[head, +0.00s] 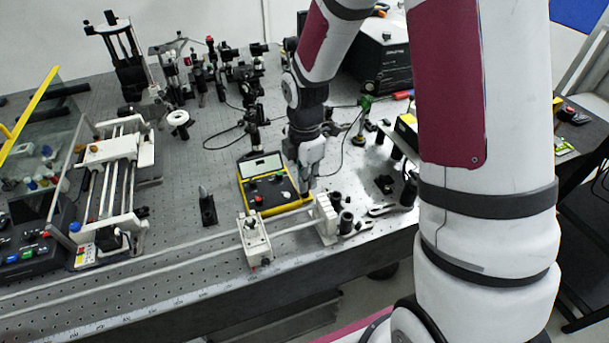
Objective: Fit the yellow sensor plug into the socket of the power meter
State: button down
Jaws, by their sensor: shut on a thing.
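The power meter (251,188) is a black box with a yellow edge and a light display, lying on the bench near its front. It has a red knob and a green one on its face. My gripper (308,186) points down at the meter's right edge, with its fingers shut. The yellow sensor plug cannot be made out clearly; it is small and hidden at the fingertips. The socket cannot be told apart at this size, nor whether the plug touches it.
A white rail stage (255,240) lies just in front of the meter. Posts and optics mounts (250,112) stand behind it. Dark posts and clamps (346,222) crowd the right side. A dark cable (352,147) runs behind my gripper. Bare bench (175,210) is free to the left.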

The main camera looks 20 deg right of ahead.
jog(key=shift+f, duration=0.5)
dwell(0.9)
jog(key=c, duration=1.5)
grip_release()
jog(key=shift+c, duration=0.2)
jog(key=shift+r, duration=0.1)
notch_tip(320, 180, up, 11)
jog(key=shift+f, duration=0.1)
jog(key=shift+r, duration=0.5)
